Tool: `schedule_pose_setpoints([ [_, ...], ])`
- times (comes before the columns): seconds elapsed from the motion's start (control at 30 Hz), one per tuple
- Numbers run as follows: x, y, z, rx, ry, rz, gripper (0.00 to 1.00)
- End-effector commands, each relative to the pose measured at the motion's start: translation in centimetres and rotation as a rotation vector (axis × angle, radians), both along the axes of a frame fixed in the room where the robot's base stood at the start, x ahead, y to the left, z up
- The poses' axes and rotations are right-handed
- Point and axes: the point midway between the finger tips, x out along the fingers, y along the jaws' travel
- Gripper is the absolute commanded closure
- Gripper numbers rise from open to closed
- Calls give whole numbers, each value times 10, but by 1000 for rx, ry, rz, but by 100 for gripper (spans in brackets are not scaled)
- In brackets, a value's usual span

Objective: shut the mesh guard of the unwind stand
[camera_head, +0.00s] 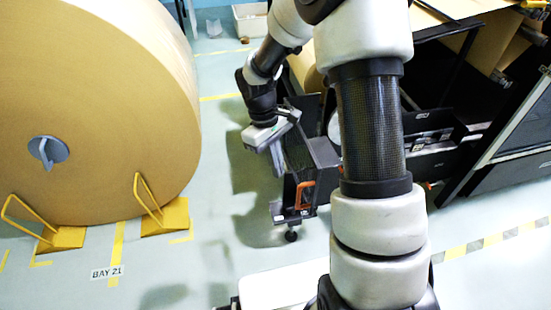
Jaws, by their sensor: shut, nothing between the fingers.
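The unwind stand (440,165) is a dark machine at centre right, partly hidden behind my arm. The mesh guard (298,158) looks like the dark panel standing out at the stand's left end, seen steeply from above; how far open it is I cannot tell. An orange handle (306,194) is at its near end, above a small caster. My gripper (278,168) points down just left of the dark panel, close to it. Its fingers are shut with nothing between them. Whether they touch the panel I cannot tell.
A huge kraft roll (100,120) stands at left, held by yellow chocks (165,215). A "BAY 21" floor label (107,272) lies in front. A pale bin (250,20) is at the back. The floor between the roll and the stand is clear.

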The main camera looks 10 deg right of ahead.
Motion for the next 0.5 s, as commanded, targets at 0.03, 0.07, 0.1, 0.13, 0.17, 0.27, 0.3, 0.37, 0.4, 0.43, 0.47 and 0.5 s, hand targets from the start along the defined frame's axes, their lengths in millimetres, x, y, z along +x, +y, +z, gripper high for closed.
schedule_pose_setpoints([
  [0.03, -3, -2, -15, -1, 3, 0, 100],
  [0.07, -5, -3, -21, -1, 4, 0, 100],
  [0.1, -7, -4, -29, 0, 4, 0, 100],
  [0.13, -8, -5, -35, 0, 4, 0, 100],
  [0.17, -8, -6, -41, 0, 3, 0, 100],
  [0.27, -17, -13, -47, -1, -1, -2, 100],
  [0.3, -23, -17, -46, -1, -1, -3, 100],
  [0.37, -29, -21, -46, -1, -2, -3, 100],
  [0.4, -32, -24, -46, -1, -2, -2, 100],
  [0.43, -34, -25, -46, -1, -2, -2, 100],
  [0.47, -37, -27, -46, -1, -1, -2, 100],
  [0.5, -39, -28, -46, -1, -1, -2, 100],
])
